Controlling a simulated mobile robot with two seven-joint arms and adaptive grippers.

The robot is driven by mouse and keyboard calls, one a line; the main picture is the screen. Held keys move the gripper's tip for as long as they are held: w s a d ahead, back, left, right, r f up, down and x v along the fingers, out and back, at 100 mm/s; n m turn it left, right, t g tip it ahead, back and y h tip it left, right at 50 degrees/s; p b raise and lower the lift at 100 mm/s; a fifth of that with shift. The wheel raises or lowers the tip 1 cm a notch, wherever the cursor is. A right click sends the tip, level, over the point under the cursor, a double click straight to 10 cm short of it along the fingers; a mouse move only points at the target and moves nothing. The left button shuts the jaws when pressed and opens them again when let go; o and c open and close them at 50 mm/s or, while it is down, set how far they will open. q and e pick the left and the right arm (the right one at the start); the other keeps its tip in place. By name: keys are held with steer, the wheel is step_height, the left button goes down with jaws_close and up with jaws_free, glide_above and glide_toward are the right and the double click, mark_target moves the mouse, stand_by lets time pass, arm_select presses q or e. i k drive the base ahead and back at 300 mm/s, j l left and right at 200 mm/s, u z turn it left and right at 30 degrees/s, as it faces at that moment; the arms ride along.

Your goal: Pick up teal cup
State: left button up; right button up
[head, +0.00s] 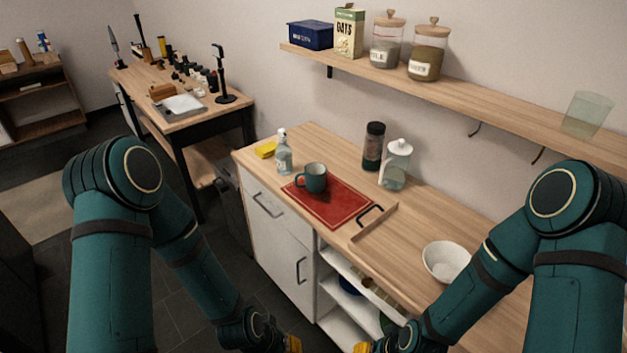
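The teal cup (316,179) stands upright on a red board (338,208) on the wooden counter, with its handle toward the left. Both of my grippers are low at the bottom edge, in front of the counter and well apart from the cup. Only a small orange-yellow part of my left gripper (292,344) shows. A similar part of my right gripper (362,347) shows. The fingers are mostly cut off by the frame, so I cannot see whether they are open or shut.
A clear bottle (284,155) and a yellow sponge (265,150) are left of the cup. A dark jar (373,148) and a white-lidded glass jar (395,168) stand behind it. A white bowl (445,262) sits right. A loaded shelf (450,97) hangs above.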

mark_target(310, 179)
steer(key=u, duration=0.15)
steer(key=z, duration=0.35)
steer(key=j+z, duration=0.15)
steer(key=z, duration=0.25)
steer(key=i+j+z, duration=0.1)
steer(key=z, duration=0.25)
steer(key=j+z, duration=0.75)
steer(key=j, duration=0.15)
steer(key=k+j+z, duration=0.1)
steer(key=j, duration=0.4)
steer(key=k+j+z, duration=0.1)
steer(key=j, duration=0.35)
